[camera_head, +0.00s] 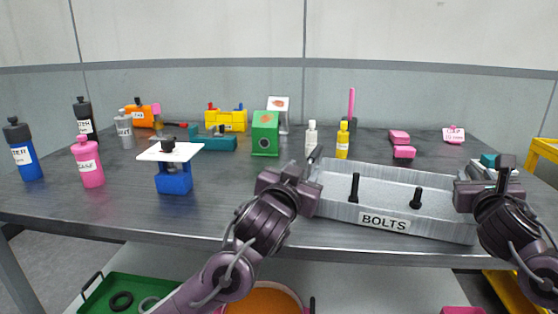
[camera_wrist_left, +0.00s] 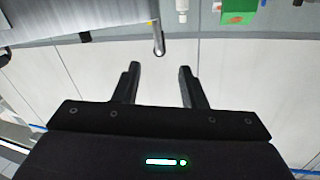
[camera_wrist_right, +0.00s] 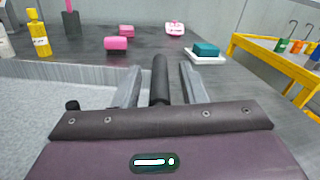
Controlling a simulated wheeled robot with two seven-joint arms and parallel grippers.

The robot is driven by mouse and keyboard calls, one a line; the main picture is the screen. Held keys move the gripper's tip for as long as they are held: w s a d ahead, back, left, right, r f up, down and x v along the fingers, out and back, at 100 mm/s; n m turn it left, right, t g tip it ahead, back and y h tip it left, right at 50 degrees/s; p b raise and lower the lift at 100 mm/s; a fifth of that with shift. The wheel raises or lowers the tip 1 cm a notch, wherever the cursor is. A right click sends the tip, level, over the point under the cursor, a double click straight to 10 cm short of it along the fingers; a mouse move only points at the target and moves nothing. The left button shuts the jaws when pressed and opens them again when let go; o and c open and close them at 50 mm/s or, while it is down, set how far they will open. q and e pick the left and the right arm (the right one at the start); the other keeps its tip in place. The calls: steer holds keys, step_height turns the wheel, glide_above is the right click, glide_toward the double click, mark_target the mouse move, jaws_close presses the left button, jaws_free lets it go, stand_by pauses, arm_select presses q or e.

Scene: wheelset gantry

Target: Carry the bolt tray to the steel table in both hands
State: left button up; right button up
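The bolt tray (camera_head: 440,226) is a long grey open tray labelled BOLTS, resting on the dark grey table (camera_head: 120,205). Two black bolts (camera_head: 354,187) (camera_head: 416,198) stand upright in it. My left gripper (camera_head: 312,178) is at the tray's left end. In the left wrist view its fingers (camera_wrist_left: 158,82) are apart, with a dark post with a light tip (camera_wrist_left: 158,40) just beyond them. My right gripper (camera_head: 470,185) is at the tray's right end. In the right wrist view its fingers (camera_wrist_right: 160,85) stand apart around a black upright handle (camera_wrist_right: 160,70), with gaps on both sides.
Behind the tray stand a yellow bottle (camera_head: 342,142), a white bottle (camera_head: 311,138), a green box (camera_head: 265,135) and pink blocks (camera_head: 400,138). A blue stand with a white top (camera_head: 174,182) is left of my left gripper. A yellow-framed table (camera_wrist_right: 270,62) stands to the right.

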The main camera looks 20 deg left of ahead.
steer(key=shift+s, duration=0.1)
arm_select(q)
steer(key=shift+s, duration=0.5)
arm_select(e)
steer(key=s, duration=1.1)
steer(key=shift+s, duration=0.4)
